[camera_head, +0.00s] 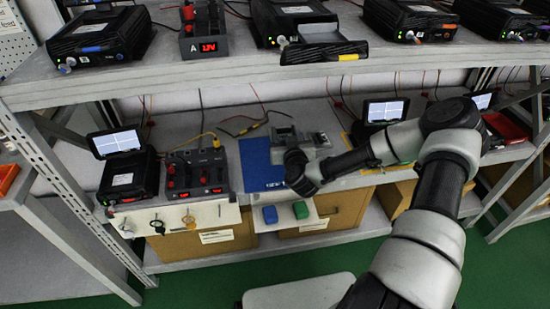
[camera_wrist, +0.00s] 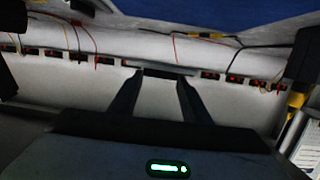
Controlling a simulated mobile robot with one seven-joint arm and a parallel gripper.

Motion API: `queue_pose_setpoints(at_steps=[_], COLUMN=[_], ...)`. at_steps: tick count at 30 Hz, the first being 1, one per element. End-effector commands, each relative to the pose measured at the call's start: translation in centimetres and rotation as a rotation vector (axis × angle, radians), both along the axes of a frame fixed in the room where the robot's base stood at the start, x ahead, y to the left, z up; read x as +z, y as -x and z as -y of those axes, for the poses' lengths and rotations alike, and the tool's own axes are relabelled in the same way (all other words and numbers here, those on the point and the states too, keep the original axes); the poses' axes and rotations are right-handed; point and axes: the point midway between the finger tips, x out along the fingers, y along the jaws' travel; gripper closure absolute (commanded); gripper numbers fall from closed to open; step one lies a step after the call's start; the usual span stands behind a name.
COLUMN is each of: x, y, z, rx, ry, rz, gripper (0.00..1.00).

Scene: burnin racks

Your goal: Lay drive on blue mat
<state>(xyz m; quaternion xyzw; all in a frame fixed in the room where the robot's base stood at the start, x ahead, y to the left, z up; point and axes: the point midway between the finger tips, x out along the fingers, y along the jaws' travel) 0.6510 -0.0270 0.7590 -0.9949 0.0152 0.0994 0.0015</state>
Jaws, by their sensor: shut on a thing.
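My gripper (camera_wrist: 160,82) is shut on the drive (camera_wrist: 165,72), which shows in the wrist view as a thin dark edge between the two fingertips. In the head view my arm reaches over the lower shelf, and its wrist end is above the right side of the blue mat (camera_head: 256,160). The mat lies flat, and its right part is hidden by my wrist. A plain blue part of it fills the top of the wrist view (camera_wrist: 220,8). I cannot tell whether the drive touches the mat.
A black unit with a small raised screen (camera_head: 120,178) and a red-lit power supply (camera_head: 197,172) stand left of the mat. Loose cables (camera_head: 245,124) lie behind it. The upper shelf (camera_head: 200,78) overhangs this area.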

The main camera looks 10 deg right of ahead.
Motion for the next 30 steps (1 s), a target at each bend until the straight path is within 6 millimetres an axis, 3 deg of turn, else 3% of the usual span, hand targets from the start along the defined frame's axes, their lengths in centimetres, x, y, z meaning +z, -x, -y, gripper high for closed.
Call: queue_pose_setpoints(at_steps=[1, 6, 11, 18, 24, 25, 28, 30], x=[-1.7, -4.3, -5.3, -8.5, -8.6, -8.6, -8.6, -8.6], y=[0.1, 0.0, 0.0, 0.0, 0.0, 0.0, 0.0, 0.0], z=[0.1, 0.0, 0.0, 0.1, 0.0, 0.0, 0.0, 0.0], rx=[-0.005, -0.002, -0.001, -0.001, 0.001, 0.001, 0.001, 0.001], ry=[-0.005, -0.003, -0.001, -0.002, 0.0, 0.0, 0.0, 0.001], rz=[-0.005, -0.001, 0.0, -0.001, -0.001, -0.002, -0.002, -0.001], gripper=[0.8, 0.8, 0.8, 0.8, 0.8, 0.55, 0.38, 0.38])
